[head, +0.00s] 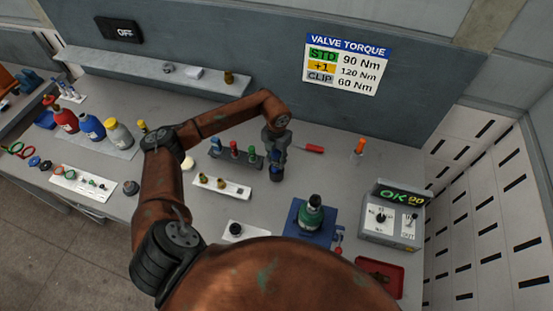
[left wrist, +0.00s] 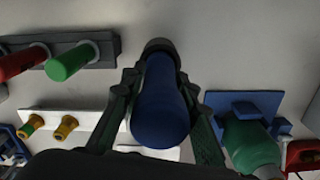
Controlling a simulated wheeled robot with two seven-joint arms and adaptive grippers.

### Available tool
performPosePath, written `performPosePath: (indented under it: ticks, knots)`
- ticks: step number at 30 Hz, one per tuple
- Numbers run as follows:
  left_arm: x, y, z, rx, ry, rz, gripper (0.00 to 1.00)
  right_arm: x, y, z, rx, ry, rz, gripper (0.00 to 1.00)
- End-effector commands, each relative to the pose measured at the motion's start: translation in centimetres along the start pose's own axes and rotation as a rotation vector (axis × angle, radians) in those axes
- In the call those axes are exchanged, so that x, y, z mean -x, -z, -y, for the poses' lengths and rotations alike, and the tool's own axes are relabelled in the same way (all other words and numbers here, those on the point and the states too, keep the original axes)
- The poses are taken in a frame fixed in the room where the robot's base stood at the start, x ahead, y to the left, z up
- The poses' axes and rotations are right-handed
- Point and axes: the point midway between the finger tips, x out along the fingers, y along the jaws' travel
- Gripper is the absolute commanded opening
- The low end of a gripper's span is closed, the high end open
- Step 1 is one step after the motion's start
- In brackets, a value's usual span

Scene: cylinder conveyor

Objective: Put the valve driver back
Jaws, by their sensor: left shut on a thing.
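My left gripper (head: 277,157) is shut on a blue-handled driver (head: 276,173) with a dark end, probably the valve driver. In the left wrist view the driver's blue handle (left wrist: 160,112) sits between the two fingers. I cannot tell whether its dark end touches the table. A dark rack (head: 250,161) stands just left of the gripper and holds blue (head: 215,145), red (head: 234,148) and green (head: 252,153) handled tools. The rack's end also shows at upper left in the left wrist view (left wrist: 108,46). My right gripper is not in view.
A white strip with brass fittings (head: 236,190) lies before the rack. A green bottle-shaped part stands in a blue fixture (head: 297,226). A red-handled tool (head: 309,148), an orange-topped item (head: 359,148) and a control box (head: 392,225) are to the right. The table behind the fixture is mostly clear.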

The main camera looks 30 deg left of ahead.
Motion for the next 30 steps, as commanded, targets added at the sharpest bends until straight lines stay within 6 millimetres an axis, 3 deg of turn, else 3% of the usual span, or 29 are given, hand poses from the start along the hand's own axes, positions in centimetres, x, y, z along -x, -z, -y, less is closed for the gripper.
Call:
performPosePath:
  ticks: [30]
  knots:
    - [-2.1,-0.1,0.0,0.000,0.001,0.002,0.00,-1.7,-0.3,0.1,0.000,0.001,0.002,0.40]
